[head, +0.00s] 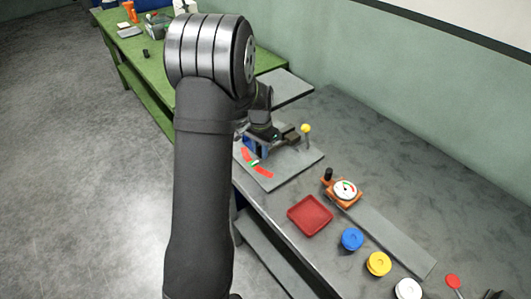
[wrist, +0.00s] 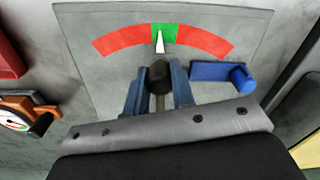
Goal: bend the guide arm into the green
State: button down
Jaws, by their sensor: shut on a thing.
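The guide arm shows in the wrist view as a dark knob (wrist: 158,78) with a white pointer (wrist: 160,44). The pointer tip lies over the green band (wrist: 169,32), left of its middle, with red bands (wrist: 120,41) on both sides. My gripper (wrist: 157,70) is shut on the guide arm, one bluish finger on each side of the knob. In the head view the grey scale plate (head: 301,164) lies on the bench, and my arm hides most of the guide arm.
A blue part (wrist: 220,72) sits on the plate right of my fingers. A yellow-knobbed post (head: 305,129) stands by the plate. A red tray (head: 310,215), an orange dial gauge (head: 344,190) and blue (head: 352,239), yellow (head: 378,263) and white (head: 408,289) spools are nearer. The bench's far right is clear.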

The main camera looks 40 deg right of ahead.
jog(key=shift+w, duration=0.25)
jog(key=shift+r, duration=0.1)
jog(key=c, duration=1.2)
grip_release()
jog(key=shift+r, duration=0.1)
notch_tip(320, 180, up, 17)
notch_tip(320, 180, down, 17)
jog(key=shift+s+f, duration=0.1)
jog(key=shift+f, duration=0.1)
jog(key=shift+r, duration=0.15)
